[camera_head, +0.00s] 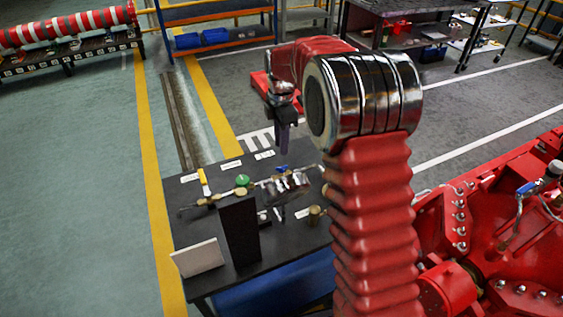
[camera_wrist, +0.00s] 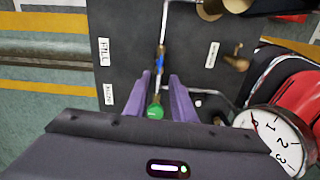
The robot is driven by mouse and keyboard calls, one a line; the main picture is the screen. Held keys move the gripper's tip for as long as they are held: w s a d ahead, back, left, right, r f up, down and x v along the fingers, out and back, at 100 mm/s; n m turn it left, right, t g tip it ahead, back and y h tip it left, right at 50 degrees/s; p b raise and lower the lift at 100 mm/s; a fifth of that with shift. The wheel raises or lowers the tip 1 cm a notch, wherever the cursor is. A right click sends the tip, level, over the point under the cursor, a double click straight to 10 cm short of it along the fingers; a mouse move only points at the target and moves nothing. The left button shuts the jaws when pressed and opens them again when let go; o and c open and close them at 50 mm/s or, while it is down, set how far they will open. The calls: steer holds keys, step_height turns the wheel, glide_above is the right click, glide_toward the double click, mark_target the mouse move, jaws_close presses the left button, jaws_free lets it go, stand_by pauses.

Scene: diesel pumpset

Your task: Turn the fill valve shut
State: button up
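The fill valve looks to be the blue-handled one (camera_wrist: 160,63), in line with the label reading FILL (camera_wrist: 104,51) in the wrist view; its blue handle (camera_head: 281,169) also shows on the bench in the head view. My gripper (camera_wrist: 160,75) is open, its two purple fingers apart with nothing held. In the head view, my gripper (camera_head: 284,150) points down above the blue handle, with a gap visible between them. In the wrist view the blue handle shows just beyond the fingertips, roughly centred. A green valve knob (camera_wrist: 154,111) shows between the fingers, lower in the picture.
A yellow-handled valve (camera_head: 204,181) is at the left of the pipework. A dark upright block (camera_head: 239,230) and a white plate (camera_head: 198,257) stand at the bench front. A round gauge (camera_wrist: 275,135) is right of my fingers. The red pumpset (camera_head: 490,240) is at right.

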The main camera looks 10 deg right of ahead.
mark_target(281, 168)
step_height(281, 168, down, 9)
steer(key=shift+r, duration=0.15)
steer(key=shift+c, duration=0.3)
jaws_close()
stand_by(0.3)
